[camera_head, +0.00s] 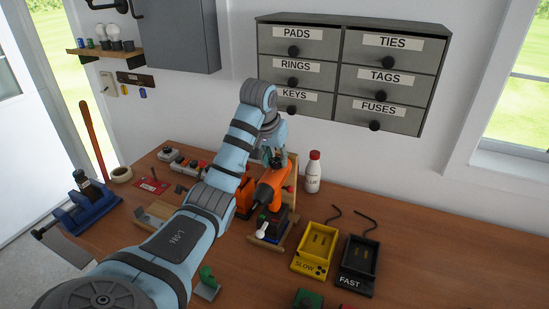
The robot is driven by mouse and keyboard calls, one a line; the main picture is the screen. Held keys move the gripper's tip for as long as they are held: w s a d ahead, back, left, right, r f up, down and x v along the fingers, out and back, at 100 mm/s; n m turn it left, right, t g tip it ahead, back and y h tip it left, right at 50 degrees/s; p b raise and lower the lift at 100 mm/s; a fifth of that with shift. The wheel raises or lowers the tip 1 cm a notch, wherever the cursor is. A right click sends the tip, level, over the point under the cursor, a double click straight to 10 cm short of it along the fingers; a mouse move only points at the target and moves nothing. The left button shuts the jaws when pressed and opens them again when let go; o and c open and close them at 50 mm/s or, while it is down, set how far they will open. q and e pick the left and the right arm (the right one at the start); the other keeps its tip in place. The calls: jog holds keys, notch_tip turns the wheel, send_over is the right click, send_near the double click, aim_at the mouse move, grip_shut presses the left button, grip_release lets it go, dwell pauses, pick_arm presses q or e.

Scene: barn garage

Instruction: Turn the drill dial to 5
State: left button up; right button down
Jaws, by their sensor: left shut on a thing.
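The orange and black drill (269,188) stands upright on the workbench in a wooden stand (291,188). My left arm reaches across from the lower left, and its gripper (273,158) is at the top of the drill. The fingers are small and partly hidden by the wrist; they are shut on the drill's upper end. The dial and its numbers cannot be made out. My right gripper is out of view.
A glue bottle (313,172) stands right of the drill. Yellow SLOW (315,249) and black FAST (358,265) chargers sit to the right. A blue vise (87,205) is at the left. Labelled drawers (347,75) hang above. The bench's right side is clear.

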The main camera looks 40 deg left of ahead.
pick_arm(q)
jog(key=m+h, duration=0.1)
jog(key=m, duration=0.3)
jog(key=m+h, duration=0.1)
jog(key=m, duration=0.1)
jog(key=shift+a+m+h, duration=0.25)
jog(key=shift+m+h, duration=0.05)
jog(key=shift+m, duration=0.1)
jog(key=m+h, duration=0.1)
jog(key=m, duration=0.2)
jog(key=shift+a+m+g, duration=0.1)
jog(key=shift+m+g, duration=0.2)
jog(key=shift+w+m+g+h, duration=0.1)
jog(key=shift+m+g+h, duration=0.45)
jog(key=shift+m, duration=0.95)
jog(key=shift+f, duration=0.1)
jog(key=o, duration=1.1)
jog(key=shift+w, duration=0.1)
jog(key=shift+o, duration=0.2)
jog(key=shift+a, duration=0.1)
jog(key=v, duration=0.7)
jog(key=shift+r, duration=0.25)
